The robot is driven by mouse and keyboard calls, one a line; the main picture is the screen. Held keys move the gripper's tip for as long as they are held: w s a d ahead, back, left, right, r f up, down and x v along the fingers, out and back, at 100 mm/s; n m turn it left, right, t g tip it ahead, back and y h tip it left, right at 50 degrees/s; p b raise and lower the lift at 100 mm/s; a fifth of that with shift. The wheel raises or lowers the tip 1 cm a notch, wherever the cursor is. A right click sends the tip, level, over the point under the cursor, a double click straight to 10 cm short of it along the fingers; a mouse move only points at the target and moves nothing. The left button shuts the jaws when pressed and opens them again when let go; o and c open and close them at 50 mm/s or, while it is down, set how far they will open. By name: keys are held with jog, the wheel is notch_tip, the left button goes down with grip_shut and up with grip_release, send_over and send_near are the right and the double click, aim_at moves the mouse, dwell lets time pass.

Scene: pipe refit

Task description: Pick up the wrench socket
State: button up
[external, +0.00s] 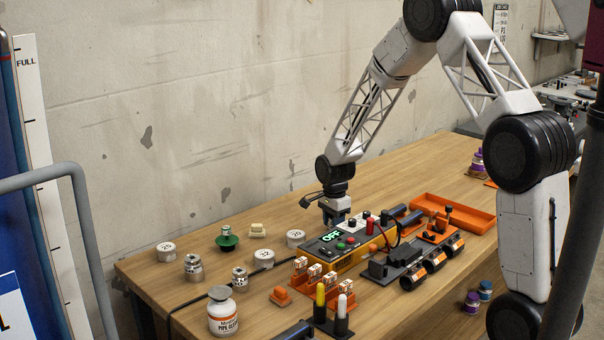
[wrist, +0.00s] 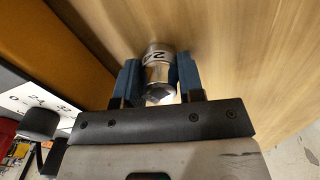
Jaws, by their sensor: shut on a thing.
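My gripper (wrist: 159,72) is shut on the wrench socket (wrist: 160,75), with one blue finger on each side of it. The socket is shiny metal with a pale band bearing dark marks that I cannot read fully. In the external view my gripper (external: 335,213) is low over the table, behind the control box with the green OFF display (external: 330,238). The socket is hidden there, and I cannot tell whether it touches the table. Two similar metal cylinders, one at the left (external: 193,269) and one right of it (external: 240,280), stand on the table.
A white bottle (external: 222,313) is in front. Orange holders (external: 440,236) and an orange tray (external: 470,215) lie right of the box. A bare wall is behind.

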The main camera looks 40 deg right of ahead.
jog(key=shift+r, duration=0.15)
jog(key=shift+r, duration=4.85)
jog(key=w+a+m, duration=0.4)
jog(key=w, duration=0.8)
jog(key=shift+r+m, duration=0.15)
jog(key=shift+m, duration=0.25)
send_over(297, 222)
jog(key=shift+f, duration=3.15)
jog(key=shift+f, duration=1.85)
jog(key=shift+f, duration=0.15)
